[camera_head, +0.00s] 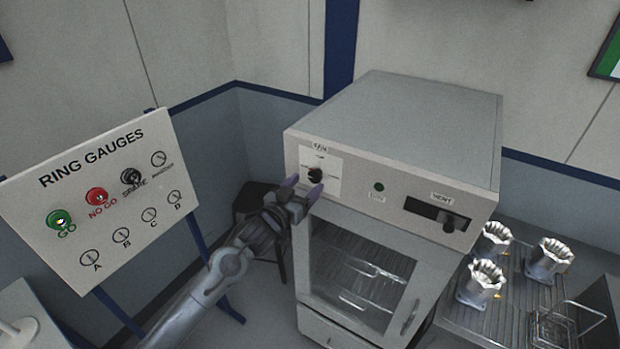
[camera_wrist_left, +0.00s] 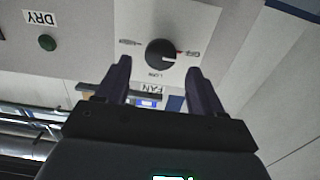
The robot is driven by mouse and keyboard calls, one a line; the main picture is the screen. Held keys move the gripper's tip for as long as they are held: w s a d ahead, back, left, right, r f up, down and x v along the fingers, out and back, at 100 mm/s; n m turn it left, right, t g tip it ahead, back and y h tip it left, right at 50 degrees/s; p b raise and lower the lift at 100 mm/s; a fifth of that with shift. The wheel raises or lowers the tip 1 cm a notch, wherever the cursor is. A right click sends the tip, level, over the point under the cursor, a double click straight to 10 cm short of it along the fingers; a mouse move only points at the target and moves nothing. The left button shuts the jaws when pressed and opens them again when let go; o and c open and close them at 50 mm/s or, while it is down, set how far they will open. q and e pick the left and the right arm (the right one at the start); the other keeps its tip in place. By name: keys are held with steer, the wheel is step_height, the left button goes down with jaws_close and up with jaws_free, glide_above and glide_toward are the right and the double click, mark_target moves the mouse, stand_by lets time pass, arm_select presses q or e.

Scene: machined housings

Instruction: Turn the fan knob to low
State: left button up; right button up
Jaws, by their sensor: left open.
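The fan knob (camera_head: 315,175) is a black round knob on a white plate at the upper left of the grey cabinet's front panel. In the left wrist view, which is upside down, the knob (camera_wrist_left: 160,53) shows a red-and-white mark pointing toward OFF. My left gripper (camera_head: 302,187) is open, with purple-tipped fingers in front of the panel just below and left of the knob. In the wrist view its fingers stand on either side of the knob, apart from it.
A green button (camera_head: 379,187) and a VENT slider (camera_head: 449,222) are right of the knob. The glass door (camera_head: 360,268) is shut below. A ring gauges board (camera_head: 105,195) stands left of my arm. Fluted metal parts (camera_head: 484,282) stand on a rack at right.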

mark_target(313, 177)
arm_select(q)
steer(key=shift+x, duration=1.55)
steer(key=c, duration=1)
